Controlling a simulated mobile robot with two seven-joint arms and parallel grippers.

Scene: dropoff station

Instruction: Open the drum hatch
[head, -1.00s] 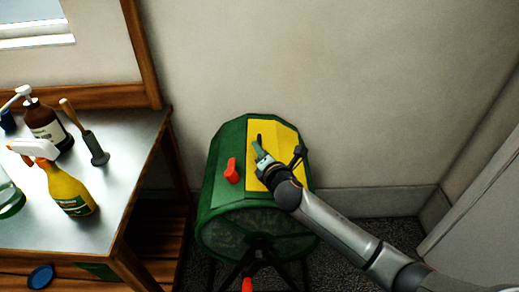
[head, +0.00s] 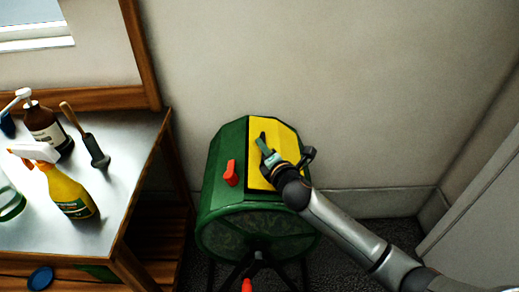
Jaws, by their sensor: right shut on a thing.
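The green drum (head: 226,175) stands on dark legs against the wall, with a yellow hatch (head: 285,140) on its upper right side. The hatch lies flush with the drum as far as I can see. A dark handle (head: 262,139) shows on the hatch. A red latch (head: 231,172) sits on the green shell just left of the hatch. My right gripper (head: 268,153) is over the hatch, shut on the handle; its wrist hides the lower part of the hatch. My left gripper is not in view.
A metal-topped wooden table (head: 100,220) stands at the left, with a yellow spray bottle (head: 70,192), a brown pump bottle (head: 45,125) and a wooden-handled tool (head: 88,138). A grey cabinet (head: 485,220) is at the right. Floor between drum and cabinet is clear.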

